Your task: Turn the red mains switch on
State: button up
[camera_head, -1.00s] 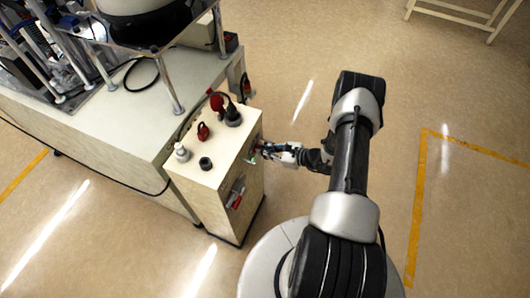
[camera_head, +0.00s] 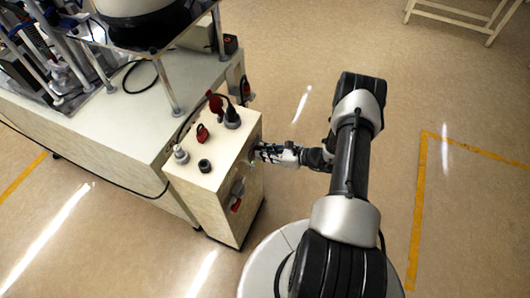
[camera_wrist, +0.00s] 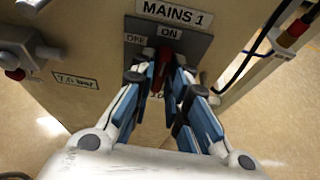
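The red mains switch (camera_wrist: 165,65) is on a grey plate (camera_wrist: 190,42) under the label "MAINS 1" on the front of a cream cabinet. The plate is marked OFF at the left and ON at the top. The upper end of the red handle lies just below the ON mark; fingers hide part of it. My gripper (camera_wrist: 165,80) has its fingertips on either side of the handle, close to it. I cannot tell whether both touch it. In the head view my gripper (camera_head: 258,152) is at the cabinet's side, and the switch is hidden there.
The cabinet top (camera_head: 221,158) carries a red knob (camera_head: 203,133), connectors and a fitting. A red-handled lever (camera_head: 237,204) is lower on the same face. A valve (camera_wrist: 28,52) is left of the switch in the wrist view. Cables run at the right.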

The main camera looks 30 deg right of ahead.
jog(key=shift+o, duration=1.3)
jog(key=v, duration=1.2)
